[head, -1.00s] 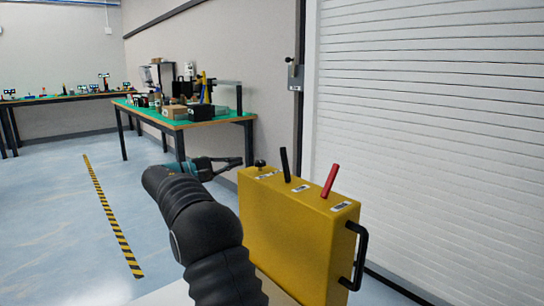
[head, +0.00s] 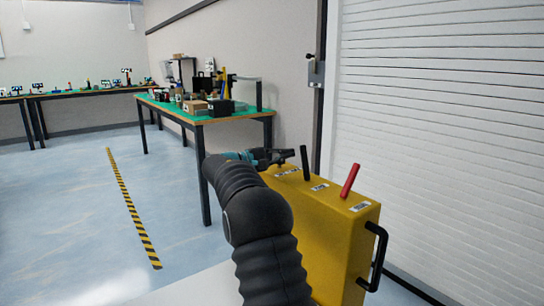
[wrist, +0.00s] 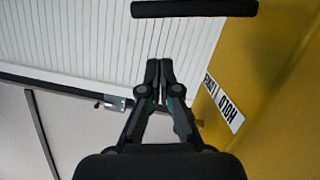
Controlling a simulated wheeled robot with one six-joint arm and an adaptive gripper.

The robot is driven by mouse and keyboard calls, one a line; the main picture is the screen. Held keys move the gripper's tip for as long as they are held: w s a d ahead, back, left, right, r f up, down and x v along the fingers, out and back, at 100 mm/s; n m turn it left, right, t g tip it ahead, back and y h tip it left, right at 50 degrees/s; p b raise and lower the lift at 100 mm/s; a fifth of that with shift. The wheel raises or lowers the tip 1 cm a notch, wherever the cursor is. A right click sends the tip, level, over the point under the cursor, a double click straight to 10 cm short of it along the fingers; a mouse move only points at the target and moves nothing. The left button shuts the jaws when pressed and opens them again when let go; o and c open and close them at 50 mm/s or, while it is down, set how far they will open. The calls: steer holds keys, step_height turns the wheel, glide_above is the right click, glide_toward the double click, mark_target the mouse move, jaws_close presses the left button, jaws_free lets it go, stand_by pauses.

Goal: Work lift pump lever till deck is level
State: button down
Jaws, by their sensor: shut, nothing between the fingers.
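A yellow box (head: 325,225) stands at the right, with a black lever (head: 305,163) and a red lever (head: 350,180) tilted upward from its top. Small labels lie by the levers, too small to read in the head view; the word HOLD shows on one label (wrist: 223,105) in the wrist view. My gripper (head: 291,155) is shut and empty, its tips just left of the black lever in the head view. In the wrist view my gripper (wrist: 159,66) points toward a black bar (wrist: 194,8), probably that lever, with a gap between. No deck is identifiable.
A black handle (head: 376,256) sticks out of the box's right end. A white shutter (head: 440,120) rises behind it. A green-topped workbench (head: 180,109) with several items stands beyond my arm. Open floor with a striped line (head: 131,205) lies left.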

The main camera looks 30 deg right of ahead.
mark_target(305, 163)
steer(key=shift+s+r, duration=0.3)
steer(key=shift+s, duration=0.55)
steer(key=shift+s+r, duration=0.3)
steer(key=shift+s, duration=0.5)
